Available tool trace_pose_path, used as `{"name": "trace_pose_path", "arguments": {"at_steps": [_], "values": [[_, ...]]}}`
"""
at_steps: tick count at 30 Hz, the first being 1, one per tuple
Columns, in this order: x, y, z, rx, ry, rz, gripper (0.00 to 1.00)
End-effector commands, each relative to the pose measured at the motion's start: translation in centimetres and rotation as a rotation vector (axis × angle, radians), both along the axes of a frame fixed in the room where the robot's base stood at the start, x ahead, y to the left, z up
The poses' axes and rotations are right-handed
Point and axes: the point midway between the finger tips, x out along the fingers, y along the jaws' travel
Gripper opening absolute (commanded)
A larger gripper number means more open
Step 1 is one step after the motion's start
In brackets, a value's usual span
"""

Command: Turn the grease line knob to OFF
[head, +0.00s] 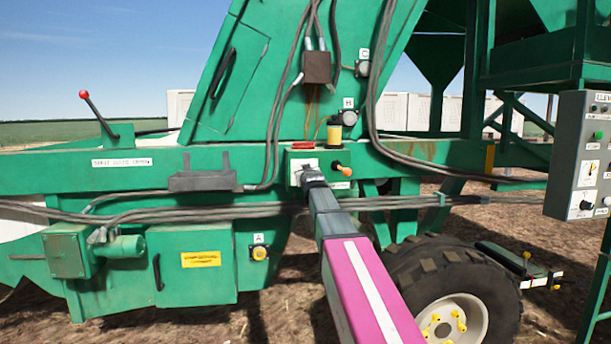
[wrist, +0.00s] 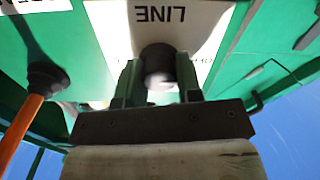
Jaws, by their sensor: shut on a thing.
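The grease line knob (wrist: 158,60) is a dark, round knob on a white plate (wrist: 205,22) in the wrist view. The plate's word "LINE" reads upside down there. My gripper (wrist: 158,84) has one finger on each side of the knob and is shut on it. In the head view my gripper (head: 311,177) reaches the white plate (head: 301,164) on the green frame and hides the knob. The knob's pointer direction and most of the plate's print are hidden or too small to read.
An orange-handled lever (wrist: 28,122) with a black end sits close beside my gripper; it also shows in the head view (head: 346,171). A yellow-topped cylinder (head: 334,134) and cables (head: 240,212) are near. A tire (head: 440,280) stands below, a grey control box (head: 584,150) at right.

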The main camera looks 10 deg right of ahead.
Motion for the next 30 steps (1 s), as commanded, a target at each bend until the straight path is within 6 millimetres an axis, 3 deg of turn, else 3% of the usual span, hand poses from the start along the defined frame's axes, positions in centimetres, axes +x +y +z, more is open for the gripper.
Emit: {"name": "trace_pose_path", "arguments": {"at_steps": [22, 23, 24, 30], "values": [[-0.09, 0.0, -0.22, -0.088, 0.006, 0.0, 0.09], [-0.09, 0.0, -0.21, -0.088, 0.006, 0.0, 0.43], [-0.08, 0.0, -0.19, -0.087, 0.006, 0.0, 0.56], [-0.05, 0.0, -0.12, -0.086, 0.003, 0.0, 0.58]]}}
